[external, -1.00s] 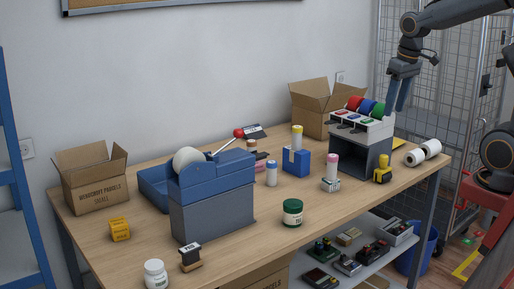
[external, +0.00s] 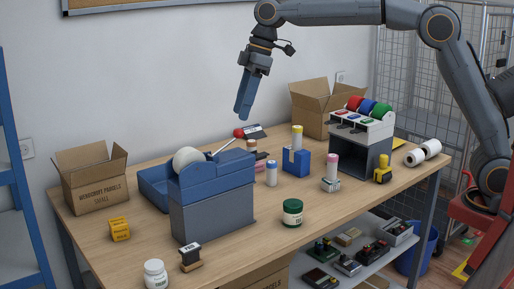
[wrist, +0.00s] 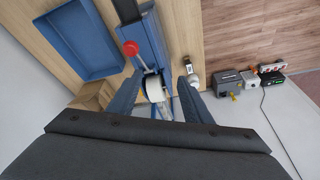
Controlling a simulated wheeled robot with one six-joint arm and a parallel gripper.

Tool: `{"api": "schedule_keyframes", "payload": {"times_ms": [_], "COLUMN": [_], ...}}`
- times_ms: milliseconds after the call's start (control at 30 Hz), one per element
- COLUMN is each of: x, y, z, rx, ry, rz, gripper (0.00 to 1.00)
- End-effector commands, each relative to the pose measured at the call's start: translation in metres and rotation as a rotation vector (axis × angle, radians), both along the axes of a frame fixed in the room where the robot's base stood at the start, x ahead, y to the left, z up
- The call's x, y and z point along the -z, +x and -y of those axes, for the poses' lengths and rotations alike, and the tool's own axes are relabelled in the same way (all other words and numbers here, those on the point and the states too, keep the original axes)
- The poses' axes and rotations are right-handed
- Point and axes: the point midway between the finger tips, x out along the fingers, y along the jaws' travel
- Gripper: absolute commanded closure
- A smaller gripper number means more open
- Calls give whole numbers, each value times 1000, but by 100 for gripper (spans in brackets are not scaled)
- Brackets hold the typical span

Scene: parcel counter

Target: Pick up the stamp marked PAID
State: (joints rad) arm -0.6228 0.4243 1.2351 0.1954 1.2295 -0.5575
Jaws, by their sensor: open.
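The stamp (external: 190,258) with a black top, wooden base and white label, which seems to read PAID, stands near the front left table edge in the external view. It seems to show as a small wood-and-black thing (wrist: 187,64) in the wrist view. My gripper (external: 243,114) is open and empty, pointing down in the air above the back of the table, well above and right of the stamp. In the wrist view its two fingers (wrist: 160,95) are apart, with the tape dispenser far below between them.
The blue-grey dispenser (external: 212,200) with a red-knobbed lever stands beside the stamp. Open cartons (external: 95,182) and a tape rack (external: 362,130) stand on the table (external: 330,215).

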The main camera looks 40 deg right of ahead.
Motion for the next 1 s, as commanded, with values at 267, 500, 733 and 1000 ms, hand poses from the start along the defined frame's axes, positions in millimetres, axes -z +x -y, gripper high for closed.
{"api": "schedule_keyframes", "payload": {"times_ms": [267,500,733,1000], "x": [18,29,37,66], "y": [-25,-49,-68,-69], "z": [-116,-171,-205,-205], "rx": [-258,-391,-478,-481], "ry": [37,56,71,70], "rz": [26,40,49,48], "gripper": [55,55,55,55]}}
